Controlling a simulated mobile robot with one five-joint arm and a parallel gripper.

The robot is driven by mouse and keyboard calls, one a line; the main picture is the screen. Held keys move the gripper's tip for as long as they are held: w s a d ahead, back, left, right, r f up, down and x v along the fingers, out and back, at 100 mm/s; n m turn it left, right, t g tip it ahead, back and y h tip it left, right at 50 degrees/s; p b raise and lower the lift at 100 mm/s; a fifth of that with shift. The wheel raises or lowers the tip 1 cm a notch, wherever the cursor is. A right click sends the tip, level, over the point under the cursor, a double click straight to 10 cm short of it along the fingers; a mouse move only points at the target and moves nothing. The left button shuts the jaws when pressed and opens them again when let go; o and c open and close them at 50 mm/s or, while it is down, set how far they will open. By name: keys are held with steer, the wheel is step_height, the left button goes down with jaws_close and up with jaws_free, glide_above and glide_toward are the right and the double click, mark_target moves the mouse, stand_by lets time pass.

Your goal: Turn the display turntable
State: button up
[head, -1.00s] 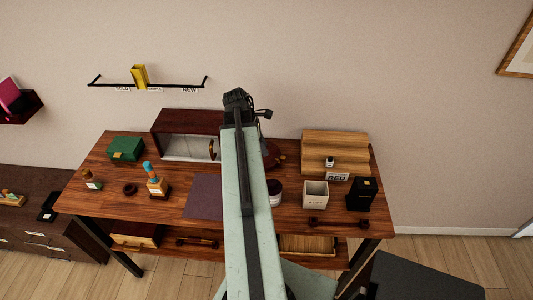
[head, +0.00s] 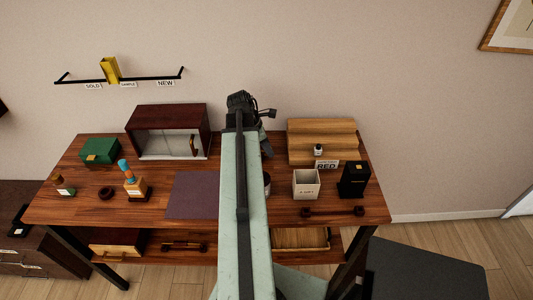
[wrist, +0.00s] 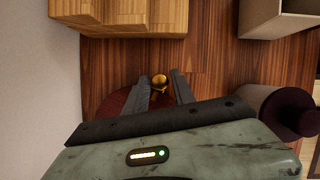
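The display turntable appears to be the dark red round disc (wrist: 112,103) in the wrist view, with a small gold knob (wrist: 159,83) near its edge. My gripper (wrist: 160,76) is open over it, its two dark fingers apart with the knob between them in the picture. I cannot tell whether either finger touches the knob. My gripper's body hides much of the disc. In the head view my arm hides the disc, behind the middle of the table (head: 150,210).
A stepped wooden stand (head: 322,140) is right of my arm, also close by in the wrist view (wrist: 130,18). A pale open box (head: 306,184), a black box (head: 354,178) and a dark jar (wrist: 285,110) are near. A dark red cabinet (head: 168,118) stands left.

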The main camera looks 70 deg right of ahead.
steer(key=shift+r, duration=0.1)
jaws_close()
stand_by(1.2)
